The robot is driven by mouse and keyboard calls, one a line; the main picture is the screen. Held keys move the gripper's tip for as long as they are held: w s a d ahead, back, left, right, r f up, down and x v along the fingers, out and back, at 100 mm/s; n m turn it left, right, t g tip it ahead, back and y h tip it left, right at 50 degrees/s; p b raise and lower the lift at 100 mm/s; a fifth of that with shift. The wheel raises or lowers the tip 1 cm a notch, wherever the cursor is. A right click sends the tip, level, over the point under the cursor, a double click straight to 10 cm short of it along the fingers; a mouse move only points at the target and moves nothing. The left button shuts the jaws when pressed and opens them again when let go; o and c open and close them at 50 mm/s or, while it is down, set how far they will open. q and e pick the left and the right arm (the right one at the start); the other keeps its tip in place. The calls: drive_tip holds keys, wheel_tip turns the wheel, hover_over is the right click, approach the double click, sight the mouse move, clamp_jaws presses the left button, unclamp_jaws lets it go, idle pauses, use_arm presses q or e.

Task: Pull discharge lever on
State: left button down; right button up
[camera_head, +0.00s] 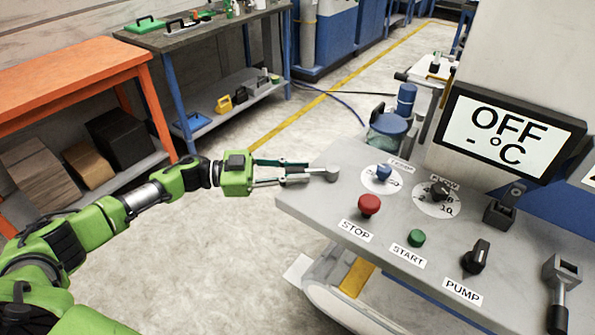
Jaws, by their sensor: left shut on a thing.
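A grey control panel (323,206) fills the right side of the view. A small grey lever (332,174) with a rounded end sits at the panel's left edge, and I take it to be the discharge lever; I see no readable discharge label. My left gripper (308,175) comes in from the left and is shut on this lever, with its fingers reaching to the panel edge. The gripped part of the lever is mostly hidden by the fingers. My right gripper is not in view.
The panel carries a red STOP button (369,205), a green START button (416,238), a black PUMP knob (476,257), a blue knob (384,171) and dark levers at right. A display (509,135) reads OFF. An orange table (75,68) stands left. The floor between is clear.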

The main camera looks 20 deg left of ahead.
use_arm(q)
drive_tip(key=c, duration=1.9)
unclamp_jaws()
drive_tip(key=shift+w, duration=0.1)
drive_tip(key=v, duration=1.2)
